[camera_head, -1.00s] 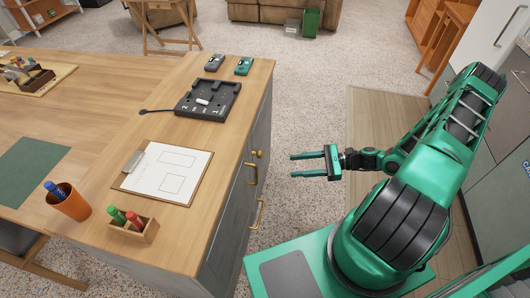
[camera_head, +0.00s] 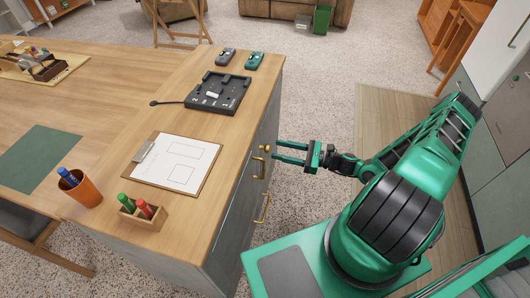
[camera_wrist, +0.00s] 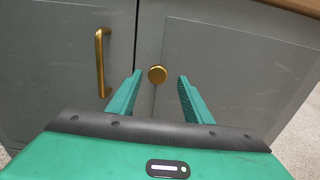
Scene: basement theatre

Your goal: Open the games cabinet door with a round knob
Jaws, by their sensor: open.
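The grey cabinet under the wooden counter has a door with a round brass knob (camera_wrist: 157,75), which also shows in the head view (camera_head: 266,148). This grey door (camera_wrist: 225,75) looks shut. My gripper (camera_head: 275,152) is open and points at the cabinet front. In the wrist view my gripper (camera_wrist: 158,88) has one finger on each side of the knob in the picture, with the knob a little beyond the fingertips. I cannot tell the exact gap to the knob. The fingers hold nothing.
A brass bar handle (camera_wrist: 102,62) is on the neighbouring panel, left of the knob. The counter (camera_head: 110,120) carries a clipboard (camera_head: 178,163), a black tray (camera_head: 218,93), an orange cup (camera_head: 82,190) and a marker holder (camera_head: 143,212). Carpet (camera_head: 310,80) is clear beyond the arm.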

